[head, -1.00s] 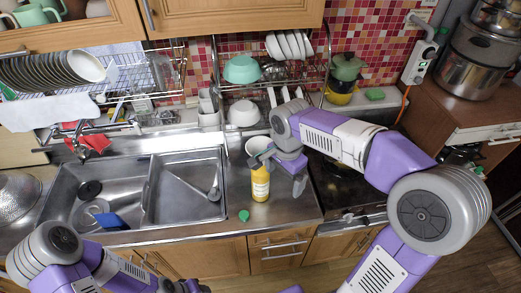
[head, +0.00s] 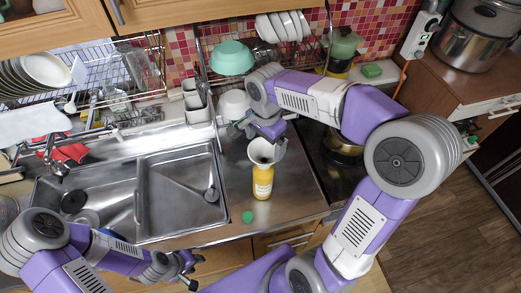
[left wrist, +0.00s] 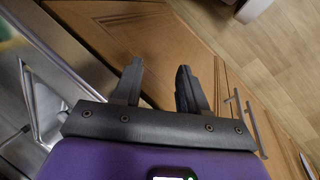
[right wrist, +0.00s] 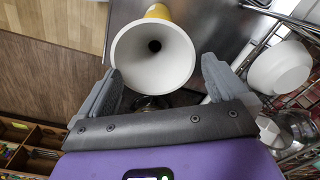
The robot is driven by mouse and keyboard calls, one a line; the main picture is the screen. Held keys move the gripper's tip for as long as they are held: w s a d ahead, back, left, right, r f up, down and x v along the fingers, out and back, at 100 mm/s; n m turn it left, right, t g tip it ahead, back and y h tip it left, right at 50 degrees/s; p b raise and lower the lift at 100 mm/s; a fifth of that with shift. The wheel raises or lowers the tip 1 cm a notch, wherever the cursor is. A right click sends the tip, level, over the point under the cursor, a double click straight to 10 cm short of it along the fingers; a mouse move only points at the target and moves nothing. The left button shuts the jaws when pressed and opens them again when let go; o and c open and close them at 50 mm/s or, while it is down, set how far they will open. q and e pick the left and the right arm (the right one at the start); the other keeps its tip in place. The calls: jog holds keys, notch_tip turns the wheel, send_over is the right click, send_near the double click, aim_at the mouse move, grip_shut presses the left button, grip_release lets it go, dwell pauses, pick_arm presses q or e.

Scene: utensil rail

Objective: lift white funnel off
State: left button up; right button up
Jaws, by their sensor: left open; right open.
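The white funnel (head: 261,151) stands upright in the neck of a yellow bottle (head: 263,183) on the steel counter right of the sink. My right gripper (head: 264,142) is open at the funnel's far side. In the right wrist view the funnel's wide mouth (right wrist: 152,62) lies just ahead of and between the two open fingers, and I see no finger closed on it. My left gripper (head: 189,272) is open and empty in front of the counter edge; the left wrist view shows its parted fingers (left wrist: 158,85) over cabinet doors and floor.
A small green cap (head: 248,217) lies on the counter in front of the bottle. The sink (head: 180,190) is to the left. White containers (head: 196,102) and a white bowl (head: 234,104) stand behind, below the dish rack. The stove is at the right.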

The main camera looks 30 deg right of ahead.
aim_at(264, 155)
jog(key=f, duration=0.2)
jog(key=s+f, duration=0.1)
jog(key=shift+s+a+f, duration=0.15)
jog(key=shift+s+f, duration=0.05)
jog(key=shift+f, duration=0.2)
jog(key=shift+g, duration=0.3)
jog(key=w+f, duration=0.2)
jog(key=f, duration=0.1)
jog(key=shift+w+d, duration=0.25)
jog(key=shift+d, duration=0.05)
jog(key=shift+f, duration=0.25)
jog(key=shift+s+a+r, duration=0.2)
jog(key=shift+s+r, duration=0.05)
jog(key=shift+s, duration=0.35)
jog(key=shift+w+f, duration=0.1)
jog(key=shift+w, duration=0.2)
jog(key=shift+c, duration=1.3)
jog(key=shift+d, duration=0.1)
jog(key=shift+c, duration=1.1)
pick_arm(q)
jog(key=shift+w+f, duration=0.1)
jog(key=shift+f, duration=0.2)
pick_arm(e)
jog(key=shift+s, duration=0.1)
jog(key=shift+c, duration=1.1)
